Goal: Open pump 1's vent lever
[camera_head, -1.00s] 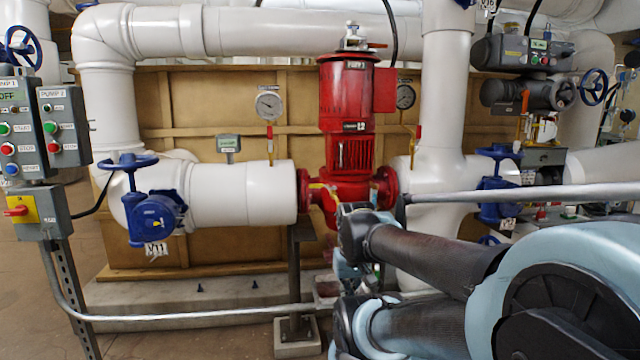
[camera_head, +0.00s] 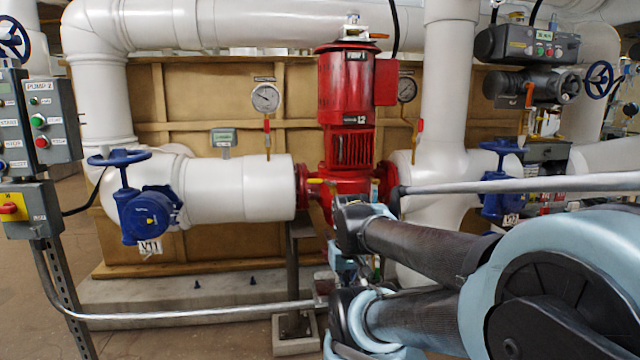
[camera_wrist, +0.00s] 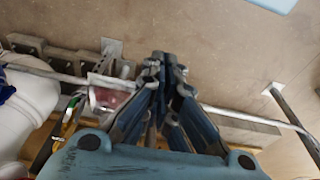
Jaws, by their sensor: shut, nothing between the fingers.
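The red upright pump (camera_head: 346,90) stands between white pipes in the middle of the head view. A small yellow handle (camera_head: 315,181) shows at its lower left, by the red flange; I cannot tell for sure that it is the vent lever. My arm reaches in from the right and covers part of the pump's foot. In the wrist view my gripper (camera_wrist: 164,58) is shut and empty, its fingertips together above the floor. In the head view the fingertips are hard to make out among the arm parts below the pump. No contact with a lever shows.
A long grey rail (camera_head: 520,185) runs across on the right, close to my arm. A lower pipe rail (camera_head: 200,313) crosses the front left. The blue-wheeled valve V11 (camera_head: 146,212) and a control panel (camera_head: 45,130) stand left. Bare floor shows in the wrist view.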

